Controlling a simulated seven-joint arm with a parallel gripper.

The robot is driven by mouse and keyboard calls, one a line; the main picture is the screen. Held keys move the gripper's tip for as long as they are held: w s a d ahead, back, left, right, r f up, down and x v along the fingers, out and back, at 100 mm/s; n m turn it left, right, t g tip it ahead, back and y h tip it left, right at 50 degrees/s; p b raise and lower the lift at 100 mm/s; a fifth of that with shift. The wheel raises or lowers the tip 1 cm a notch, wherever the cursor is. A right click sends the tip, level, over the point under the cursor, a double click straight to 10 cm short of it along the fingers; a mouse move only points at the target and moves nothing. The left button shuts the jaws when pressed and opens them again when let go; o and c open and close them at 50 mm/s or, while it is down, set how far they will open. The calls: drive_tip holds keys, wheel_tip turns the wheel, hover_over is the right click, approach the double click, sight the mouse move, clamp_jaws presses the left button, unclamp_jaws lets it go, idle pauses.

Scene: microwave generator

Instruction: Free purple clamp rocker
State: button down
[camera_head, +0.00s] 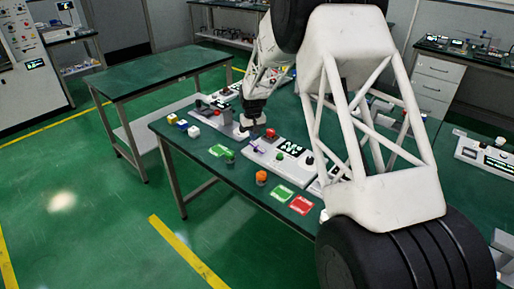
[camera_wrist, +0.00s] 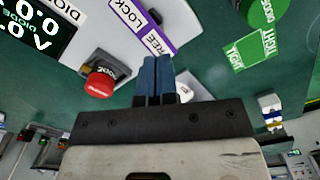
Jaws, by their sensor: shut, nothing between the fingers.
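The purple clamp rocker's strip (camera_wrist: 143,27) lies on a white panel in the wrist view, with LOCK printed toward one end and FREE toward the other. A small dark piece (camera_wrist: 155,15) shows beside the strip; I cannot tell which way the rocker is tipped. A small purple part (camera_head: 256,149) shows at the left end of the white device in the head view. My gripper (camera_wrist: 157,60) has its two blue fingers together and empty, with the tips close to the FREE end. I cannot tell whether they touch. In the head view my gripper (camera_head: 251,124) is above the table, behind the device.
A red button (camera_wrist: 100,82) and a display (camera_wrist: 30,30) are left of the strip. A green knob (camera_wrist: 265,12) and green TIGHT card (camera_wrist: 249,49) are right. An orange knob (camera_head: 262,178) and a red card (camera_head: 302,205) are near the green table's front edge.

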sight(253, 143)
drive_tip(key=shift+f, duration=1.45)
idle(1.4)
drive_tip(key=shift+r, duration=3.55)
drive_tip(key=shift+r, duration=0.1)
